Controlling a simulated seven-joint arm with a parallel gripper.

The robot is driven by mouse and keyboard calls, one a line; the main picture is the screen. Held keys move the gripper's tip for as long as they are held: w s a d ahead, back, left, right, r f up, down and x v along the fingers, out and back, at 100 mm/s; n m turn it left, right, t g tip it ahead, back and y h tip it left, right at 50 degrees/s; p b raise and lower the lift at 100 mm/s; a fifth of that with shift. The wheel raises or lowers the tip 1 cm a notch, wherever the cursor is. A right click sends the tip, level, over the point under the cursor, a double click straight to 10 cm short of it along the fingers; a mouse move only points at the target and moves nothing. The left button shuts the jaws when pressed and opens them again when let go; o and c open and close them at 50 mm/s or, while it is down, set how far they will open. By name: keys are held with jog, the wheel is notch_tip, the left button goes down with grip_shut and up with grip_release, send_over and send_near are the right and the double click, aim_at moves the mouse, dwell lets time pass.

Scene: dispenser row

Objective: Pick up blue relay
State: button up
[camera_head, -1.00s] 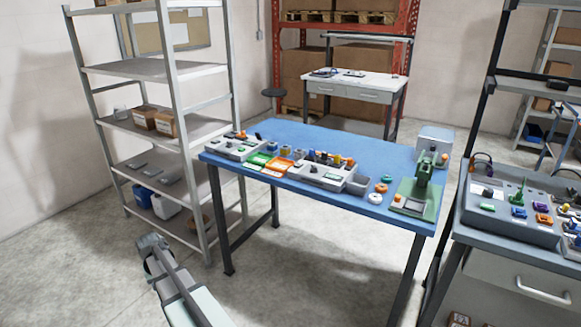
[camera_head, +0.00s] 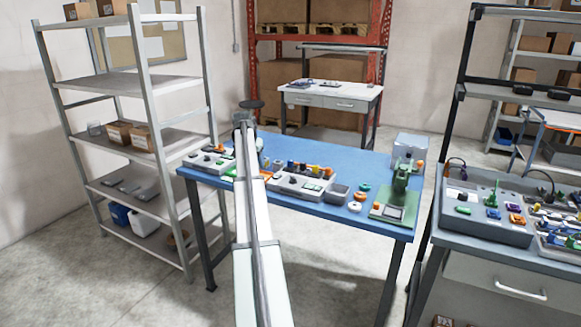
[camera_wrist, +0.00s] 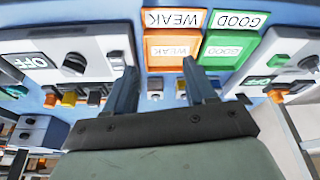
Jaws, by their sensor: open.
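I cannot surely pick out a blue relay in either view. In the head view my arm crosses the table's left part and hides some of the row.
Grey units flank the trays, one at left (camera_wrist: 100,47) and one at right (camera_wrist: 285,50) in the wrist view. A green press (camera_head: 400,190) stands at the table's right. A metal shelf (camera_head: 140,85) is at left, another bench (camera_head: 460,240) at right.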

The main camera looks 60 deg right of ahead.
jog(key=m, duration=0.2)
send_near(290, 160)
jog(key=shift+g, duration=0.3)
jog(key=x, duration=0.9)
jog(key=shift+w+a+f, duration=0.1)
jog(key=shift+w+f, duration=0.05)
jog(key=shift+f, duration=0.1)
grip_shut()
